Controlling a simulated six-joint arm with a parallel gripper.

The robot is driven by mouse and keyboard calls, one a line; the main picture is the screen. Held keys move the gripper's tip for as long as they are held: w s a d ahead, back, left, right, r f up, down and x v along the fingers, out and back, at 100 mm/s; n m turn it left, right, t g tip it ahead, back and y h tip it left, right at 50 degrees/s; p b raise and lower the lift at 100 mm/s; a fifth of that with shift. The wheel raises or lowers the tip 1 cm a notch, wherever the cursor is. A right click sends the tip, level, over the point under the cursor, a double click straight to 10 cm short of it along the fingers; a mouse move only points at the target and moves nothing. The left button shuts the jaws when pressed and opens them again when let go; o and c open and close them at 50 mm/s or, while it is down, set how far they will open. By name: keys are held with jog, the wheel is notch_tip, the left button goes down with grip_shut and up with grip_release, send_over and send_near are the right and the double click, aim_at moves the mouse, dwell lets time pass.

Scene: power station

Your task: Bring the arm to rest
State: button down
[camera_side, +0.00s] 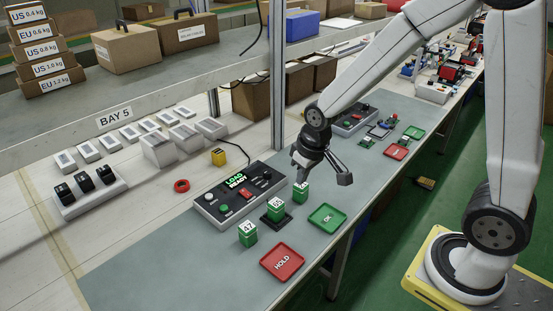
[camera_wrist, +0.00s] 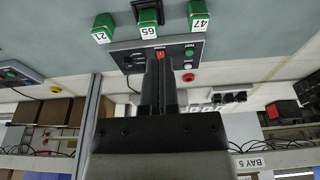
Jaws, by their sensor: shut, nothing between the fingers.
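My gripper (camera_side: 299,161) hangs above the work mat, behind the green block 21 (camera_side: 301,191) and clear of it. In the wrist view its two fingers (camera_wrist: 160,62) are together, with nothing held. Block 65 (camera_side: 276,207) sits on a black holder in front of the grey control box (camera_side: 238,196), whose green display reads "LOAD READY". Block 47 (camera_side: 247,233) stands on the mat to its left. In the upside-down wrist view, blocks 21 (camera_wrist: 103,28), 65 (camera_wrist: 149,30) and 47 (camera_wrist: 198,18) appear in a row.
The red HOLD tray (camera_side: 282,263) and green OK tray (camera_side: 327,217) lie along the mat's front. The shelf (camera_side: 110,112) with boxes runs above the back. A second control box (camera_side: 352,119) stands farther right.

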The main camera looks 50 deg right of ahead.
jog(key=s, duration=0.8)
jog(key=shift+s+a+r, duration=0.15)
dwell(0.6)
